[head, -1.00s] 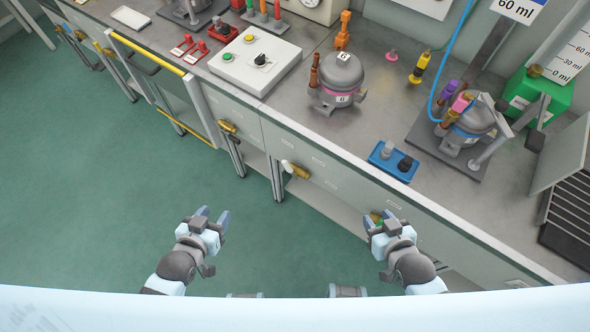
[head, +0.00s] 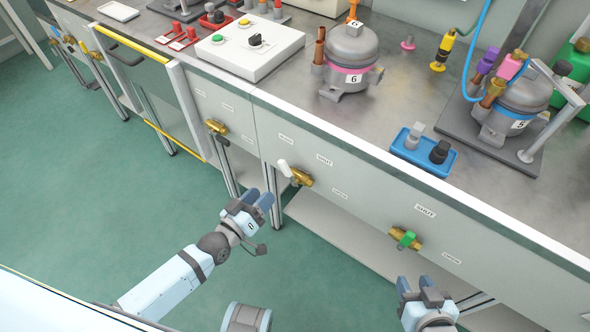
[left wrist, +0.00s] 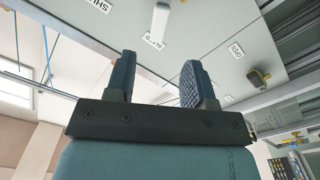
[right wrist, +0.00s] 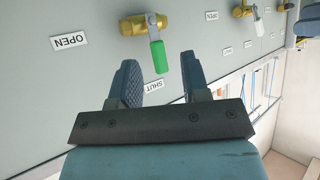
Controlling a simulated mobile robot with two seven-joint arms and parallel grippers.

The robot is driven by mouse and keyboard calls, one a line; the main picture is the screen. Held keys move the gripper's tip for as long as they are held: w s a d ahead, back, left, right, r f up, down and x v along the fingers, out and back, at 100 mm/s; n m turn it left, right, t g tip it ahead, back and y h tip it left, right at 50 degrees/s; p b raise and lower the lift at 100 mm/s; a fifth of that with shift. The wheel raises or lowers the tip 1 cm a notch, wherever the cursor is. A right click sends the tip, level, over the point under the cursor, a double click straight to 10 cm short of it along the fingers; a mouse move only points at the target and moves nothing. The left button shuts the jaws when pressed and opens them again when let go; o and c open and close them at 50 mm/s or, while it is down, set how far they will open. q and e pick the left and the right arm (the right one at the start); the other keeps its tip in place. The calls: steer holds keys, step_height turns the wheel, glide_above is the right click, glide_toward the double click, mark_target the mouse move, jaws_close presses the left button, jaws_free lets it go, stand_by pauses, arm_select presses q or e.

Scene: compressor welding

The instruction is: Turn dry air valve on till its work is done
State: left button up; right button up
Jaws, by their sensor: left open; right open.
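The green-handled brass valve (head: 405,238) is on the cabinet front. In the right wrist view its green handle (right wrist: 159,55) lies across the brass body and points toward the SHUT label (right wrist: 153,85); the OPEN label (right wrist: 69,40) is to the left. A white-handled brass valve (head: 297,175) is further left on the panel; its handle (left wrist: 160,18) shows in the left wrist view. I cannot tell which valve is dry air. My right gripper (head: 424,284) is open and empty below the green valve, apart from it. My left gripper (head: 258,198) is open and empty, lower left of the white valve.
Another brass valve (head: 217,128) is further left. The bench top carries a compressor numbered 6 (head: 351,50), another numbered 5 (head: 513,98) and a blue tray (head: 421,162). A yellow-railed glass door (head: 130,75) is at the left. The green floor (head: 90,200) is clear.

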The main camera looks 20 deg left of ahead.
mark_target(284, 171)
arm_select(q)
steer(key=b+x, duration=0.1)
steer(key=x, duration=1.1)
steer(key=shift+w+d, duration=0.1)
steer(key=shift+w, duration=0.2)
steer(key=shift+c, duration=0.5)
jaws_close()
